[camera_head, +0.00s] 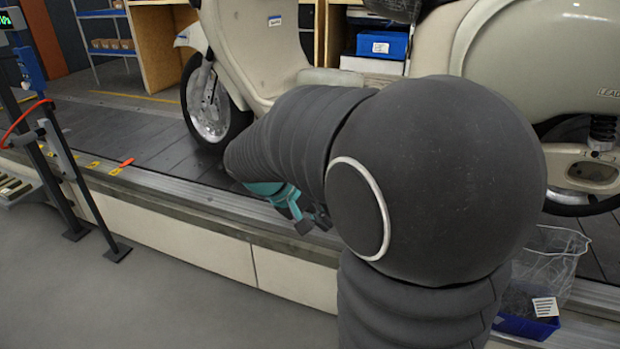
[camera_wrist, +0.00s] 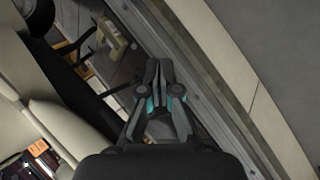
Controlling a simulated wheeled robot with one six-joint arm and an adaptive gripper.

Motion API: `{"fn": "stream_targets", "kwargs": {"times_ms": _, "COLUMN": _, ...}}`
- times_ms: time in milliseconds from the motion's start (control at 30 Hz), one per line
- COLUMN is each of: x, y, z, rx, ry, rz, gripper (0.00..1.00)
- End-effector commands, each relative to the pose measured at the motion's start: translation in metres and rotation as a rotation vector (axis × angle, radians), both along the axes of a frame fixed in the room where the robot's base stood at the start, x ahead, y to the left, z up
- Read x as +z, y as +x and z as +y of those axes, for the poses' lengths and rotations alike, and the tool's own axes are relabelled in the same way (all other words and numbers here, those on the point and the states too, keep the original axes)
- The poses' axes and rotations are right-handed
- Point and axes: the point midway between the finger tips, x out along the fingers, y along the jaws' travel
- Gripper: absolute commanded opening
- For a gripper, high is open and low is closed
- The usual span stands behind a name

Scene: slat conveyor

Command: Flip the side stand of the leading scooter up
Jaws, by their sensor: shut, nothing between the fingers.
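The cream scooter stands on the slat conveyor, its front shield (camera_head: 255,40) and front wheel (camera_head: 210,105) at the left and its rear body (camera_head: 535,55) at the right. My dark arm hides much of its lower middle. The side stand cannot be made out in the head view. In the wrist view, the scooter's cream bodywork (camera_wrist: 65,125) fills the left; thin dark bars near a beige block (camera_wrist: 112,42) show at upper left, and I cannot tell whether one is the stand. My gripper (camera_head: 310,223) is over the conveyor's near edge, shut and empty; its closed fingertips (camera_wrist: 158,67) point upward in the wrist view, apart from the scooter.
The conveyor's metal edge (camera_head: 215,200) runs along the near side, with grey floor (camera_head: 130,300) in front. A post with a red cable (camera_head: 45,130) stands at left. Shelving with a blue box (camera_head: 382,44) is behind.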

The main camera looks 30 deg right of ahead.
Motion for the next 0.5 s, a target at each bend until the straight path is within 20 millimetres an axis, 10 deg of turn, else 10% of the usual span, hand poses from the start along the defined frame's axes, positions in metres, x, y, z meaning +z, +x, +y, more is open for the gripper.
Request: {"fn": "stream_targets", "kwargs": {"times_ms": 500, "x": -0.068, "y": 0.124, "z": -0.073, "rx": -0.029, "ry": -0.548, "rz": 0.158, "gripper": 0.0}}
